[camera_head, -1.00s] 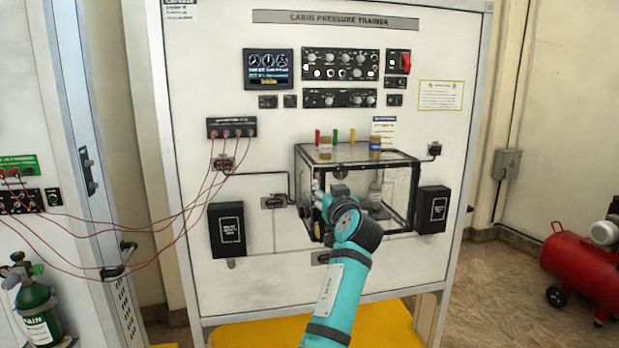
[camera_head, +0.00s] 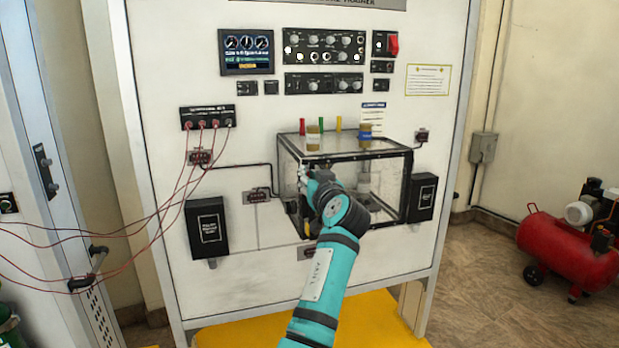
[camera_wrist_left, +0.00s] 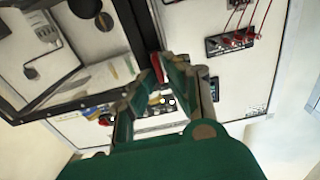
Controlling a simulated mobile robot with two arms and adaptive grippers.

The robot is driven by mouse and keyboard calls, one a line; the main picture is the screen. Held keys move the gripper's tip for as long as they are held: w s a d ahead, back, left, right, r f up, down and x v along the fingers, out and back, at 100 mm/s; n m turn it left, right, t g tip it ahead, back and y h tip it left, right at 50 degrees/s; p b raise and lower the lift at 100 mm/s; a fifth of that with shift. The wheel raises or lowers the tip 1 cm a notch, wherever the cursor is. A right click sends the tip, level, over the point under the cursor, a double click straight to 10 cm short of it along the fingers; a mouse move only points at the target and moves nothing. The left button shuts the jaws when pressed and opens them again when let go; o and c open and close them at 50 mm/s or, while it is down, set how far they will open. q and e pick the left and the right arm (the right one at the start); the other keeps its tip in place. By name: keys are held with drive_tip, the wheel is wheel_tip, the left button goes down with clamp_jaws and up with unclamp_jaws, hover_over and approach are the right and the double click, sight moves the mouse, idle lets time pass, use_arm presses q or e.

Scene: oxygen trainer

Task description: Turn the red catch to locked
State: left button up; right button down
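The clear box (camera_head: 345,157) with black edges stands against the trainer panel in the head view. My left gripper (camera_head: 303,174) reaches to its front left edge, its tips small and partly hidden by the wrist. In the left wrist view my left gripper (camera_wrist_left: 160,80) has its two fingers converging beside the box's black frame. A small red piece, apparently the red catch (camera_wrist_left: 157,68), shows at the fingertips. I cannot tell whether the fingers are closed on it or only beside it. The catch is not distinguishable in the head view. My right gripper is out of view.
Red, green and yellow pegs and two jars stand on the box top. Black boxes (camera_head: 207,228) and (camera_head: 421,197) flank it. Red cables (camera_head: 180,185) hang at left. A red compressor (camera_head: 565,245) stands on the floor at right.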

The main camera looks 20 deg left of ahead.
use_arm(q)
clamp_jaws()
drive_tip(key=shift+m, duration=0.3)
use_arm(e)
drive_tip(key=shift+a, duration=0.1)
use_arm(q)
drive_tip(key=m+p, duration=0.2)
drive_tip(key=m, duration=0.3)
drive_tip(key=m+p, duration=0.2)
drive_tip(key=m, duration=0.4)
drive_tip(key=d+f+m+p, duration=0.1)
drive_tip(key=m+p, duration=0.1)
drive_tip(key=m, duration=0.4)
drive_tip(key=shift+w, duration=0.3)
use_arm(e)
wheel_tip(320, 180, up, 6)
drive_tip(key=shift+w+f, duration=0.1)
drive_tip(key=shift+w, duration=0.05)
use_arm(q)
drive_tip(key=shift+f+m, duration=0.1)
drive_tip(key=shift+m, duration=0.2)
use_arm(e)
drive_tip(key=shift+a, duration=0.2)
